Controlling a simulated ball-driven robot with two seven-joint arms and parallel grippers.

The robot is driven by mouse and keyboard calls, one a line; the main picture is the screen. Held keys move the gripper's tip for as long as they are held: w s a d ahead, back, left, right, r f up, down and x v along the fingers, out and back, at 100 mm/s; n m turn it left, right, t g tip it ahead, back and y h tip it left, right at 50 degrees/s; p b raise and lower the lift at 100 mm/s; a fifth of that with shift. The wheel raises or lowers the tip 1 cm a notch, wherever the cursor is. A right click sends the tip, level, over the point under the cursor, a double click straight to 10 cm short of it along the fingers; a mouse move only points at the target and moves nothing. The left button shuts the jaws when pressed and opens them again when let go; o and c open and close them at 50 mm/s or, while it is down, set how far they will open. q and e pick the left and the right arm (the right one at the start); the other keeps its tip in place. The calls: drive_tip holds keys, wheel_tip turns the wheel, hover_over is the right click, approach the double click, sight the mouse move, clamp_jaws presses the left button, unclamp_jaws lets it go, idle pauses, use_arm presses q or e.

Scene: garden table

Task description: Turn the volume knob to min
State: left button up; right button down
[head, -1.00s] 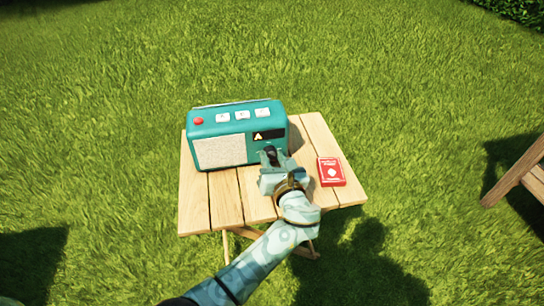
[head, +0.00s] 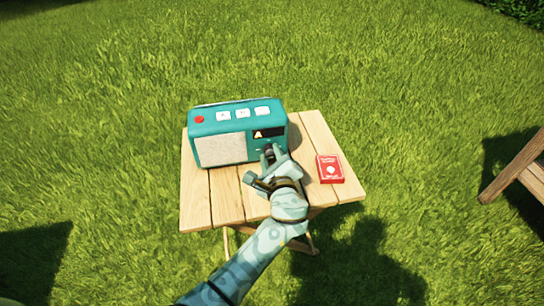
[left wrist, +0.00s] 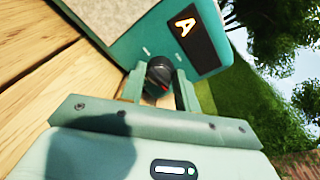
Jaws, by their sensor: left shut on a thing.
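The teal radio (head: 225,149) stands on the wooden table, its front with a pale speaker grille facing me. The volume knob (left wrist: 159,76) is black with a red mark, low on the radio's front below the display. My left gripper (head: 270,153) is at the knob, shut on it, with one finger on each side in the left wrist view (left wrist: 160,90). In the head view the gripper largely hides the knob. My right gripper is not in view.
A red card box (head: 330,169) lies on the table right of my left gripper. The slatted table (head: 195,205) has bare boards at the front left. A wooden chair (head: 520,172) stands on the grass at the far right.

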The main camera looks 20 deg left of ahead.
use_arm(q)
drive_tip(key=shift+f+n, duration=0.25)
drive_tip(key=shift+n, duration=0.55)
drive_tip(key=shift+n+b, duration=0.4)
drive_tip(key=shift+n, duration=0.1)
drive_tip(key=shift+f+n+b, duration=0.1)
drive_tip(key=shift+n+b, duration=0.3)
drive_tip(key=shift+n, duration=0.3)
drive_tip(key=n+b, duration=0.2)
drive_tip(key=n, duration=0.1)
drive_tip(key=n+t+h+b, duration=0.1)
drive_tip(key=n+b, duration=0.1)
drive_tip(key=n, duration=0.1)
drive_tip(key=shift+s+a+f, duration=0.1)
drive_tip(key=shift+a+f, duration=0.05)
drive_tip(key=shift+n+t+b, duration=0.3)
drive_tip(key=shift+n+b, duration=0.2)
drive_tip(key=shift+n, duration=0.3)
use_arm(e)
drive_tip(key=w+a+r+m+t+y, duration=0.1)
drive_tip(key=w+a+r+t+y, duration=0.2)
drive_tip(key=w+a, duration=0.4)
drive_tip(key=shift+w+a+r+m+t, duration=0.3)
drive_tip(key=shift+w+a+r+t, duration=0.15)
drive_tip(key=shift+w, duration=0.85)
use_arm(q)
drive_tip(key=o, duration=1)
drive_tip(key=shift+r, duration=0.2)
drive_tip(key=shift+c, duration=0.2)
